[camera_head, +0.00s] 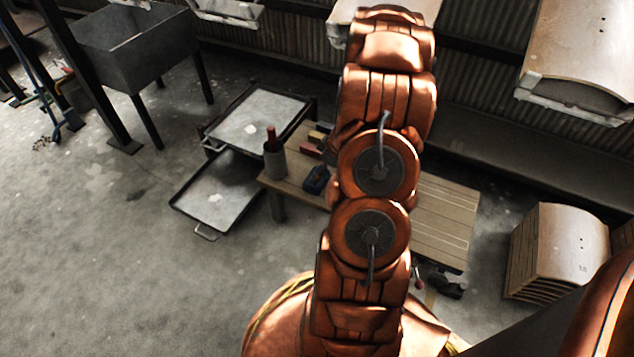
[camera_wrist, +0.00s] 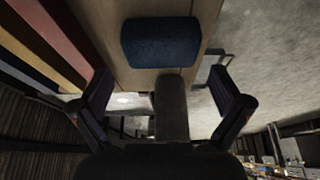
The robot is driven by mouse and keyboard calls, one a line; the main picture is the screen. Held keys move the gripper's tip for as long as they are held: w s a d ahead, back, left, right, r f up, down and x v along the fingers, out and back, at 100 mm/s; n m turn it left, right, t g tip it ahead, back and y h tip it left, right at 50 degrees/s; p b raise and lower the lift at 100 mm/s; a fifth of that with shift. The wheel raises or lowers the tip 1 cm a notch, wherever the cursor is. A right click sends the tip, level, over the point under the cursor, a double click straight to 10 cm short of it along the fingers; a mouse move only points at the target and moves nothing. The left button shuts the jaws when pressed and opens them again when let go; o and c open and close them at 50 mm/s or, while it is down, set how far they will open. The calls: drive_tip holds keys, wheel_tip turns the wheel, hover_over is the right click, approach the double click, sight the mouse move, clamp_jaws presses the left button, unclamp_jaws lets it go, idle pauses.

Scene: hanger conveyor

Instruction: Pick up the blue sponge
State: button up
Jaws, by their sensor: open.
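The blue sponge (camera_wrist: 160,42) lies on the wooden table (camera_wrist: 205,20), near its edge, at the top middle of the wrist view. It is a rounded block. In the head view a small blue item (camera_head: 316,180), seemingly the sponge, is on the table (camera_head: 437,225) just left of my arm. My gripper (camera_wrist: 165,92) is open, with one dark finger on each side of the wrist view. The sponge lies beyond the fingertips, roughly centred between them, and nothing is gripped. In the head view my arm hides the gripper.
Red, yellow and dark strips (camera_wrist: 45,40) lie left of the sponge in the wrist view. A grey upright shape (camera_wrist: 170,105) shows between the fingers. In the head view a grey cup (camera_head: 274,162) with a red-handled item stands at the table's left end, beside a tray cart (camera_head: 215,200).

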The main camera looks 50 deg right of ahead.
drive_tip(key=b+x, duration=0.2)
drive_tip(key=x, duration=0.3)
drive_tip(key=shift+s+f, duration=0.1)
drive_tip(key=shift+c, duration=0.3)
drive_tip(key=shift+a, duration=0.1)
drive_tip(key=c, duration=0.6)
drive_tip(key=shift+r+p, duration=0.5)
drive_tip(key=shift+r, duration=1.35)
drive_tip(key=shift+s+a+f+b, duration=0.15)
drive_tip(key=shift+a+b, duration=0.1)
drive_tip(key=shift+b, duration=0.25)
drive_tip(key=s+a+b, duration=0.1)
drive_tip(key=a+b, duration=0.1)
drive_tip(key=a, duration=0.3)
drive_tip(key=s+a+r+b, duration=0.1)
drive_tip(key=a+b, duration=0.1)
drive_tip(key=a, duration=0.2)
drive_tip(key=s+a+b, duration=0.2)
drive_tip(key=a+b, duration=0.1)
drive_tip(key=a, duration=0.2)
drive_tip(key=shift+s+a+r, duration=0.1)
drive_tip(key=shift+a+r, duration=0.25)
